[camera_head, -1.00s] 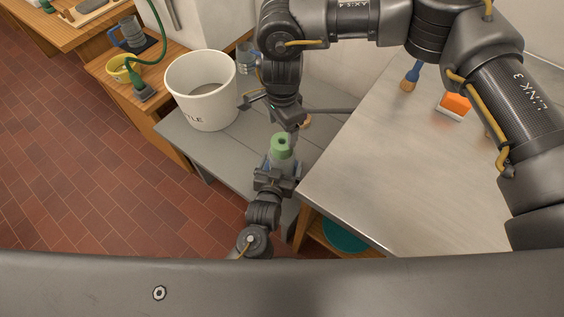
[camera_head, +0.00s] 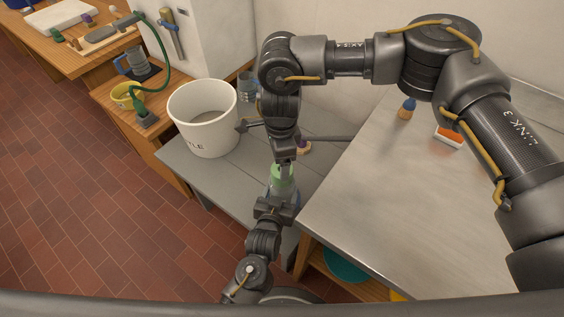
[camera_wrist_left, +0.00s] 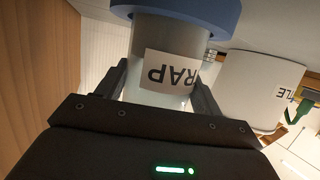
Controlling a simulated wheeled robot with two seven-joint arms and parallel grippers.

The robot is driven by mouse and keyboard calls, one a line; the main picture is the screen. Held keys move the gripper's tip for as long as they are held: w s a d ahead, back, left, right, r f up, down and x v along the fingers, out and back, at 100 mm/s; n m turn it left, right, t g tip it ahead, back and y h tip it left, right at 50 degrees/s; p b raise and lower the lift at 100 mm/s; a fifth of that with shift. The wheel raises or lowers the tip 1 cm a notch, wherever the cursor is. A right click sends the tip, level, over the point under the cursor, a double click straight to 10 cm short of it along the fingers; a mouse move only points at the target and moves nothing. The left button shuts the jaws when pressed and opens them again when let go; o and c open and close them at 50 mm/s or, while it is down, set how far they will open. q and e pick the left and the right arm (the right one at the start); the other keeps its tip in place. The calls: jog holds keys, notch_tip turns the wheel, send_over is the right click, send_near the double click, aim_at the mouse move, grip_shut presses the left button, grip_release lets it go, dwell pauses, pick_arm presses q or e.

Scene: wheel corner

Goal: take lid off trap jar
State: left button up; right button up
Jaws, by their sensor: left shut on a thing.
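The trap jar (camera_head: 271,190) is pale and clear with a green lid (camera_head: 283,171) on top, in the middle of the head view. In the left wrist view the jar (camera_wrist_left: 168,58) shows a white label with upside-down letters and a blue band at one end. My left gripper (camera_wrist_left: 160,88) is shut around the jar's body, one finger on each side. My right gripper (camera_head: 284,156) points down right at the lid from above and covers part of it. Its fingers are too small and hidden to tell if they are open or touching the lid.
A white bucket (camera_head: 203,118) stands on the grey bench (camera_head: 185,160) left of the jar.

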aim_at(282, 189)
jog(key=m, duration=0.7)
jog(key=shift+m, duration=0.4)
jog(key=m, duration=1.4)
jog(key=shift+r+m, duration=0.1)
jog(key=shift+m, duration=0.3)
jog(key=m, duration=0.4)
jog(key=shift+w+m, duration=0.1)
jog(key=shift+m, duration=0.3)
jog(key=m, duration=0.5)
jog(key=shift+d, duration=0.1)
jog(key=m, duration=0.7)
jog(key=shift+w+d+r+m, duration=0.1)
jog(key=shift+w+r+m, duration=0.1)
jog(key=shift+m, duration=0.1)
jog(key=m, duration=0.4)
jog(key=shift+m, duration=0.3)
jog(key=m, duration=0.6)
jog(key=shift+w+d, duration=0.1)
jog(key=shift+f, duration=4.05)
